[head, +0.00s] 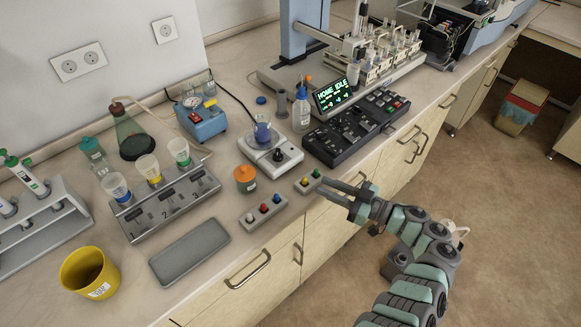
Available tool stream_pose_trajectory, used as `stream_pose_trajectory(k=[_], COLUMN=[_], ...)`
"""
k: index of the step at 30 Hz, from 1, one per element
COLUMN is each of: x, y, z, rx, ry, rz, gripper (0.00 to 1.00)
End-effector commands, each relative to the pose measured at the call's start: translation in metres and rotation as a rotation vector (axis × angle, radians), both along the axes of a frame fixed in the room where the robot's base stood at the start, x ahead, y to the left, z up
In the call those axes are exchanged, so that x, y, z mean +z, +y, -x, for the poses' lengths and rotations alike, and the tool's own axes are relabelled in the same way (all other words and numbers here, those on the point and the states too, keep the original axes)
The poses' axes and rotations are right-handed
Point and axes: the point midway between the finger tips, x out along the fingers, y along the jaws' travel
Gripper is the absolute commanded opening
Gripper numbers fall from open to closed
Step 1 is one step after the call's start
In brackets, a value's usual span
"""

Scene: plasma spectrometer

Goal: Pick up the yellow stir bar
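A small yellow piece (304,181), which looks like the yellow stir bar, sits in a small grey block (299,190) near the front edge of the bench. A green piece (316,173) sits beside it in the same block. My gripper (321,185) comes in from the right, just right of this block. Its two fingers are apart with a gap between them, and nothing shows in the gap. I cannot tell how high the fingers are above the bench.
A second grey block (257,221) holds white, blue and red pieces. An orange-capped jar (245,178) stands behind it. A stirrer plate with a beaker (271,158) and a black control panel (355,127) stand behind my gripper. A grey tray (190,252) and yellow bin (89,272) are at left.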

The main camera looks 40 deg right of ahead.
Motion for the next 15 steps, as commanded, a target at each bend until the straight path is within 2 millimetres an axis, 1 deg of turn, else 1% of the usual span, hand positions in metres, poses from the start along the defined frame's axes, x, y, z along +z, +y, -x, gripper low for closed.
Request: stream_pose_trajectory(k=[2, 4, 12, 15], x=[0.0, 0.0, -0.001, -0.001], y=[0.0, 0.003, 0.019, 0.02], z=[-0.003, -0.009, -0.047, -0.053], rx=[-0.002, 0.0, 0.001, -0.002], ry=[0.003, 0.003, 0.002, 0.002], rz=[-0.002, -0.002, -0.002, -0.002], gripper=[0.25, 0.25, 0.25, 0.25])
